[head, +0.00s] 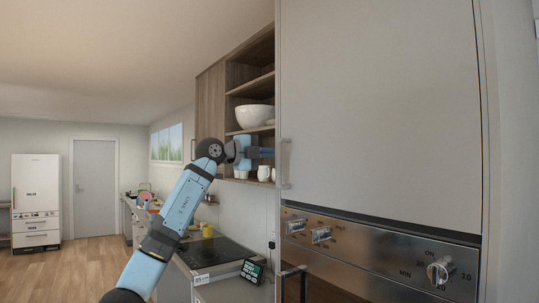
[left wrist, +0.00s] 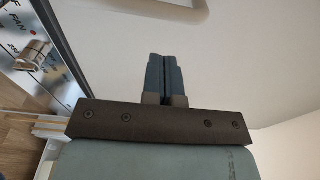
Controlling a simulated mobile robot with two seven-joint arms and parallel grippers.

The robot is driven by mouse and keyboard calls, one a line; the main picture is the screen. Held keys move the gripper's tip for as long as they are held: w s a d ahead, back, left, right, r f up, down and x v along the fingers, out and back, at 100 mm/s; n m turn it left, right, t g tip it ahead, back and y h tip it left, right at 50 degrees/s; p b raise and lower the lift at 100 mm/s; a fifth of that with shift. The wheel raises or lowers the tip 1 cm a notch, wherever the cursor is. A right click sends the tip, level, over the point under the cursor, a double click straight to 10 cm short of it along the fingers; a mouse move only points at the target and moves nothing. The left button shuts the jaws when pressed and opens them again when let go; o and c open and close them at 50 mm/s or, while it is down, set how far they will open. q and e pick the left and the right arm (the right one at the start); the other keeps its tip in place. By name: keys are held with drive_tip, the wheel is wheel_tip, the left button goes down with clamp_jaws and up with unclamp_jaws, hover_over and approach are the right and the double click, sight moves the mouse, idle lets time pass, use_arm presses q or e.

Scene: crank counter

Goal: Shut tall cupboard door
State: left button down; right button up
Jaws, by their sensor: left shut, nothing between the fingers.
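The tall cupboard door (head: 380,105) is a large plain pale grey panel filling the right of the head view, with a thin vertical handle (head: 286,163) low on its left edge. A dark gap shows under the door and along its right edge; I cannot tell how far it stands open. My left gripper (head: 267,153) reaches in from the left with its tips beside the door's left edge, near the handle. Its fingers are shut and empty, as the left wrist view (left wrist: 166,80) also shows. Whether they touch the door is unclear. My right gripper is not in view.
Below the door is a steel oven panel (head: 370,255) with protruding knobs (head: 440,270). Left of it, open shelves hold a white bowl (head: 254,116) and white cups (head: 264,173). A dark hob (head: 215,256) lies on the counter below. Open floor lies at far left.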

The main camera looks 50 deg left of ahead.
use_arm(q)
drive_tip(key=a+b+v, duration=0.1)
drive_tip(key=b+v, duration=0.2)
drive_tip(key=v, duration=0.7)
drive_tip(key=shift+b, duration=0.35)
drive_tip(key=shift+w, duration=0.2)
